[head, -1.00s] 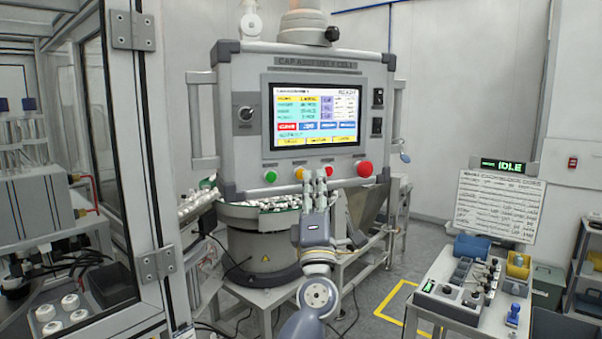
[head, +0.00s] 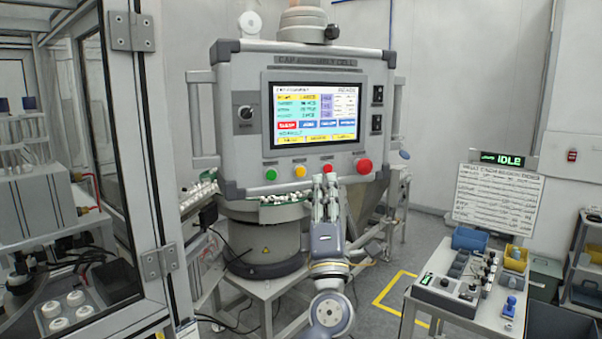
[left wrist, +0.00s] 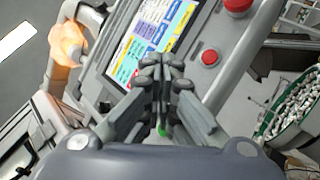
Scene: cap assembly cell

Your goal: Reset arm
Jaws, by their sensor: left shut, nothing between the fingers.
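In the left wrist view the shut fingertips (left wrist: 160,68) stand before the panel, with a green button (left wrist: 161,130) partly hidden behind the fingers. The panel screen (head: 312,115) is lit and also shows in the left wrist view (left wrist: 150,40). My right gripper is in neither view.
A feeder bowl (head: 250,212) with small parts stands below the panel. A glass-walled machine frame (head: 140,150) is at the left. A cart (head: 455,312) with a button box (head: 447,294) and bins is at the right. An IDLE sign (head: 501,160) stands above it.

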